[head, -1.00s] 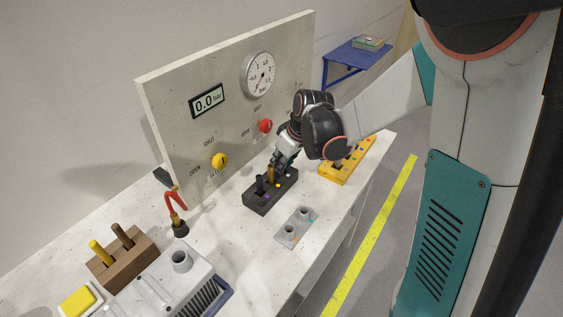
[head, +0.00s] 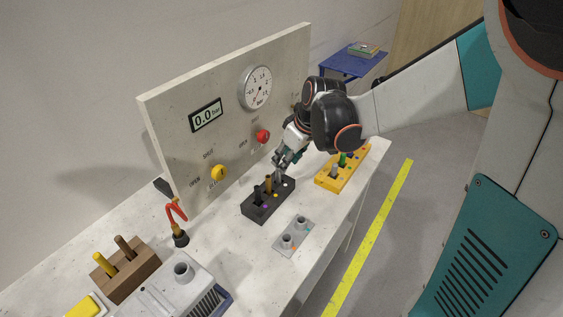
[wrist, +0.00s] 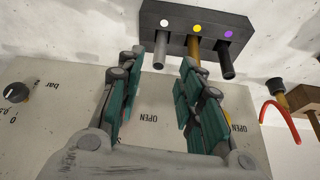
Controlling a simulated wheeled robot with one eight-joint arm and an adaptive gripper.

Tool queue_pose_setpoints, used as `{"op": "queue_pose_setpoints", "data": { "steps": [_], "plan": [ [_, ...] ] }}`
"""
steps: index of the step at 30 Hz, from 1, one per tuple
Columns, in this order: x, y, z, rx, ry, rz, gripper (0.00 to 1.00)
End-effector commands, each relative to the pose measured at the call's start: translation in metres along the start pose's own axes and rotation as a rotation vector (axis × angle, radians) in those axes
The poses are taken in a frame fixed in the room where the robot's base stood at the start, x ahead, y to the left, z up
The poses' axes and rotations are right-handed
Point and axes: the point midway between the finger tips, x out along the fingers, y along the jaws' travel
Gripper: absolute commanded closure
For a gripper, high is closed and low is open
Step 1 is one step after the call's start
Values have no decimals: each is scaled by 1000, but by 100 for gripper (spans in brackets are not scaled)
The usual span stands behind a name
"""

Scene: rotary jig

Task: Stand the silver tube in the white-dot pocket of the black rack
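The black rack (head: 258,211) stands on the bench and holds a dark tube (head: 258,192), a brown tube (head: 268,184) and the silver tube (head: 278,177). In the wrist view the silver tube (wrist: 161,46) stands in the pocket by the white dot (wrist: 166,22) of the rack (wrist: 182,14). The brown tube is by the yellow dot and the dark one by the purple dot. My gripper (wrist: 160,70) is open, its fingers spread apart with clear space between them. In the head view my gripper (head: 281,162) is just above the silver tube's end of the rack.
A yellow rack (head: 328,182) with a green tube and a grey one stands to the right. The gauge panel (head: 230,140) rises close behind the gripper. A brown block (head: 130,275) and a grey machine are at left.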

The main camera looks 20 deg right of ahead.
Motion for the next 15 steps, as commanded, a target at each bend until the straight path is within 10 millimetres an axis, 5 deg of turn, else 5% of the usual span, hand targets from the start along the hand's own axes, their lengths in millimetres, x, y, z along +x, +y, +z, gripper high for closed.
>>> {"op": "queue_pose_setpoints", "data": {
  "steps": [15],
  "plan": [
    [-62, -16, 8, 47, 11, 32, 66]
  ]
}}
